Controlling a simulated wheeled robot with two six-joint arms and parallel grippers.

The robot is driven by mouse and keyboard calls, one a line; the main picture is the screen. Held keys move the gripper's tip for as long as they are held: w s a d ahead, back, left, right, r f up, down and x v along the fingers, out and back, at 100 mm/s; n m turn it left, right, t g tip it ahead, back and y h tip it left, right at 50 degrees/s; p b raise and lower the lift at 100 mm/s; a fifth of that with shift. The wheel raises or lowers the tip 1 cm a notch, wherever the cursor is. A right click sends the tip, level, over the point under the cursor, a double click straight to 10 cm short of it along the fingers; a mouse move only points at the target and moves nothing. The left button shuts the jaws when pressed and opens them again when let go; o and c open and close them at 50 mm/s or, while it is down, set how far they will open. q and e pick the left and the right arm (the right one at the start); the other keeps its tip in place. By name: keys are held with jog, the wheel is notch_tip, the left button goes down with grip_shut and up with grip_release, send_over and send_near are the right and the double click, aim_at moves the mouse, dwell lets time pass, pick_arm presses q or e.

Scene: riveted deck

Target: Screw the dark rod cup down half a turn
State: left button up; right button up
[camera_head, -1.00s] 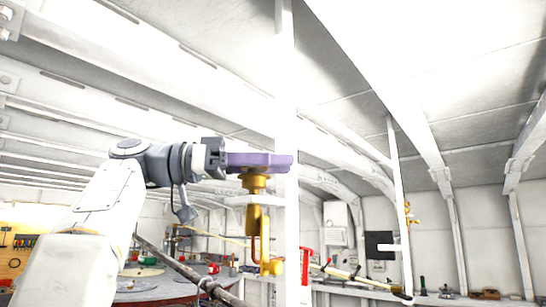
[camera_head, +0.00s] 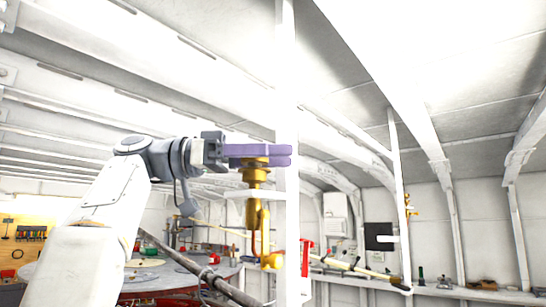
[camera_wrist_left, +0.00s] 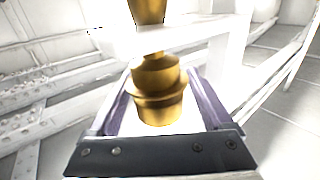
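A brass cup (camera_head: 255,177) with a stepped, flanged body stands upright beside a white post, above a brass fitting (camera_head: 254,215). My left gripper (camera_head: 272,156) reaches it from the left, its purple fingers level with the cup's top, which they partly hide. In the left wrist view the brass cup (camera_wrist_left: 158,95) lies between the two fingers, with gaps on both sides. The left gripper (camera_wrist_left: 163,90) is open there. A dark rod (camera_head: 190,267) slants across below the arm; I cannot tell whether it connects to this cup. My right gripper is not in view.
The white post (camera_head: 287,230) stands close to the fingertips. A copper-coloured pipe (camera_head: 262,240) and a brass elbow (camera_head: 271,261) hang below the cup. A round table (camera_head: 155,280) stands lower left; a bench (camera_head: 450,291) with small items runs along the right.

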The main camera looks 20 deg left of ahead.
pick_arm(q)
jog(key=p+v, duration=0.2)
jog(key=v, duration=0.8)
jog(key=shift+a, duration=0.25)
